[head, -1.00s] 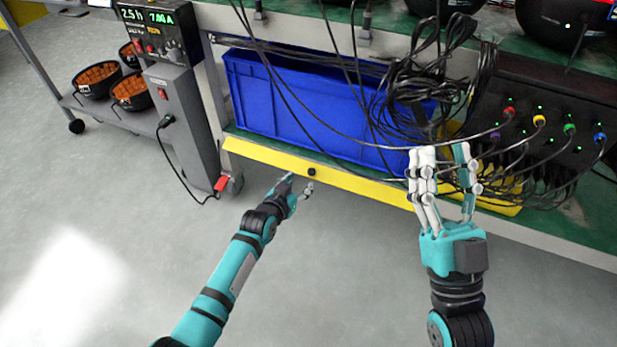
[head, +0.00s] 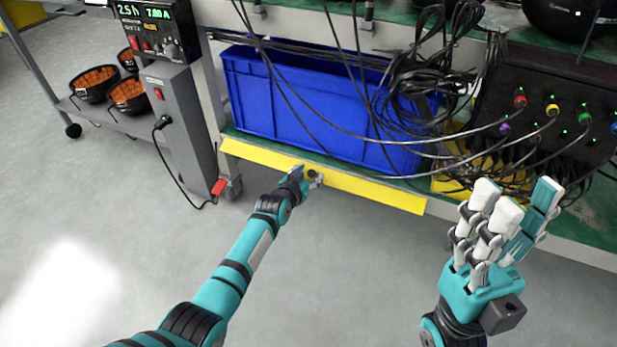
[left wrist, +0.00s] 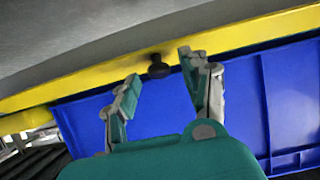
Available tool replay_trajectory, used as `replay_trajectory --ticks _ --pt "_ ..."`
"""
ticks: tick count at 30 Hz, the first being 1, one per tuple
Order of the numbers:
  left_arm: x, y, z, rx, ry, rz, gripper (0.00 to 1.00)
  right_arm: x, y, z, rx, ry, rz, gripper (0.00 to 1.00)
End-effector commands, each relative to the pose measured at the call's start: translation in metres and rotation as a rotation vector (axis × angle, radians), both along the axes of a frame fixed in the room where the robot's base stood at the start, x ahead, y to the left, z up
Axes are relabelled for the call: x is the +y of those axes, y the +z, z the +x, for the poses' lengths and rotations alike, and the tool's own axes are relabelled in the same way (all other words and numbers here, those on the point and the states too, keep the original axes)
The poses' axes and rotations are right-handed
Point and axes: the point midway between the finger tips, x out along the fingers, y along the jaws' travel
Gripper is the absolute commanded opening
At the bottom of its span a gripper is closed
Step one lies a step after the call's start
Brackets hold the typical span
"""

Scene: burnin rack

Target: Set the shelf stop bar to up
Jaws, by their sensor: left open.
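The shelf stop bar (head: 375,192) is a long yellow strip along the front of the lower shelf, below the blue bin's front. It hangs low at the shelf edge, and the bin wall stands clear above it. A black knob (head: 313,174) sits on the bar's face. My left gripper (head: 307,177) is at the knob, with open fingers. In the left wrist view the knob (left wrist: 158,67) shows between the spread fingertips, with no clear contact visible. My right gripper (head: 515,195) is open and empty, in front of the shelf at the right, fingers pointing up.
The blue bin (head: 290,105) fills the shelf behind the bar. Black cables (head: 425,90) hang in front of it and run to a dark panel (head: 550,105) with coloured plugs. A grey power unit (head: 180,110) stands at the left. The floor in front is clear.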

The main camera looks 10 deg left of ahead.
Motion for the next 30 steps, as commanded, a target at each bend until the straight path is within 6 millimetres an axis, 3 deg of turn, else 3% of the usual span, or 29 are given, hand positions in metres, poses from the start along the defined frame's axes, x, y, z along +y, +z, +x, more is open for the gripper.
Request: replay_trajectory --ticks 4,15,30 --pt "-0.0001 0.0004 -0.0002 0.000 0.000 0.000 0.45 0.0000 0.0004 0.0001 0.001 0.000 0.000 0.40" --pt "-0.0001 0.0003 -0.0003 0.000 0.000 0.000 0.00 0.0001 0.0004 0.0001 0.001 0.000 0.000 0.40" --pt "0.0000 0.0005 -0.0004 0.004 0.000 0.001 0.00 0.0000 0.0014 0.0002 0.002 0.000 -0.001 0.40"
